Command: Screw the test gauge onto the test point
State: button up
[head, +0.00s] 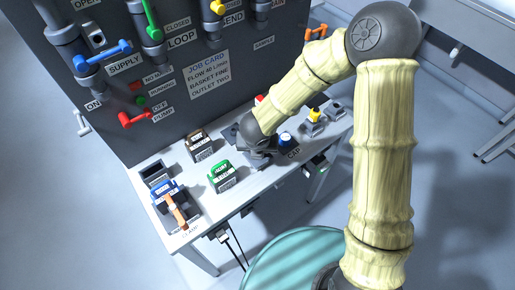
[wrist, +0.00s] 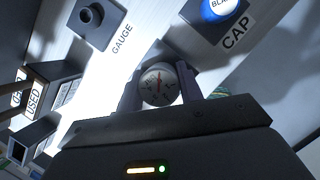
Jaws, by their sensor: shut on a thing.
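In the head view my gripper (head: 261,160) is low over the bench, and the gauge is hidden there. A dark holder with a round hole (wrist: 97,22) stands beside the GAUGE label, with no gauge in it. I cannot pick out the test point for certain in either view.
A blue blank (wrist: 222,8) sits in the holder by the CAP label, close to my gripper. The bench (head: 240,198) carries a green box (head: 221,176), a brown box (head: 199,145) and orange-handled tool (head: 177,212). The grey panel (head: 150,85) with valves rises behind. A teal round top (head: 295,262) stands in front.

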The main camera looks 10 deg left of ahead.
jog(key=shift+a+m+b, duration=0.1)
jog(key=shift+m+b, duration=0.25)
jog(key=shift+m, duration=0.35)
jog(key=shift+m+h, duration=0.5)
jog(key=shift+m, duration=0.4)
jog(key=o, duration=1.3)
jog(key=p+v, duration=0.4)
jog(key=v, duration=1.3)
jog(key=shift+r, duration=0.15)
